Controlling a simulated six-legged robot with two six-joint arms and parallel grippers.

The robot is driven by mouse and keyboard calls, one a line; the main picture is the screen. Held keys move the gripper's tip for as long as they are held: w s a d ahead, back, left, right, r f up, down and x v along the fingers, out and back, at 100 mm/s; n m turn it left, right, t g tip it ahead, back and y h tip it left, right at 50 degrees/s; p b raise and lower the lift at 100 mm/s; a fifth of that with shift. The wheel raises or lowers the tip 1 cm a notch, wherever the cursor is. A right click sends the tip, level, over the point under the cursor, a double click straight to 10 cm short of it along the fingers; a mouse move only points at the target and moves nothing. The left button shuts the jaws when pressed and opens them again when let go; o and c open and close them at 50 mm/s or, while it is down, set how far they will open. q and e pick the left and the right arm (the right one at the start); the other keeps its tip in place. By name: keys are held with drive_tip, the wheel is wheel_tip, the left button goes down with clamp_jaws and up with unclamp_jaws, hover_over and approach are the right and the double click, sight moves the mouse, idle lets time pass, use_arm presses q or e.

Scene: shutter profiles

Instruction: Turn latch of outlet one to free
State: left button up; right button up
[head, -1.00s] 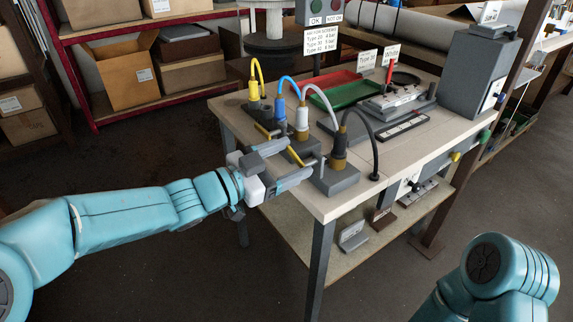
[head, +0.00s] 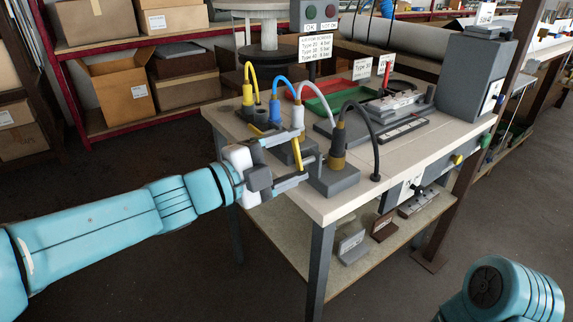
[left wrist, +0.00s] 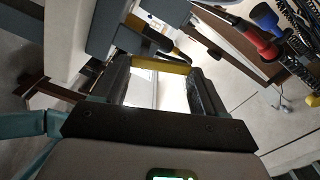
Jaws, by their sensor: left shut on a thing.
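Grey outlet blocks stand in a row along the bench's left edge, with yellow, blue, white and black hoses (head: 377,145) plugged in. A yellow latch lever (head: 297,153) stands out at the block near the white hose plug (head: 298,118). My left gripper (head: 299,157) is at this lever, its fingers on either side, shut on it. In the left wrist view the yellow lever (left wrist: 175,67) crosses between the fingertips. Another yellow lever (head: 255,129) shows farther back. The nearest block (head: 335,180) carries the black hose's brass plug. I cannot read which outlet is number one. My right gripper is out of view.
Red and green trays (head: 330,102) and a grey fixture (head: 400,103) lie on the bench (head: 395,160) behind the hoses. A grey box (head: 470,80) stands at its right end. The hoses arch close beside my left gripper. The floor in front is clear.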

use_arm(q)
drive_tip(key=shift+s+d+f+m+b, duration=0.15)
drive_tip(key=shift+m+b, duration=0.35)
drive_tip(key=shift+m, duration=0.4)
drive_tip(key=shift+s+d+m+b, duration=0.1)
drive_tip(key=shift+m+b, duration=0.4)
drive_tip(key=shift+m, duration=0.4)
drive_tip(key=o, duration=1)
drive_tip(key=shift+o, duration=0.2)
drive_tip(key=shift+a, duration=0.1)
drive_tip(key=p+v, duration=0.3)
drive_tip(key=v, duration=1.3)
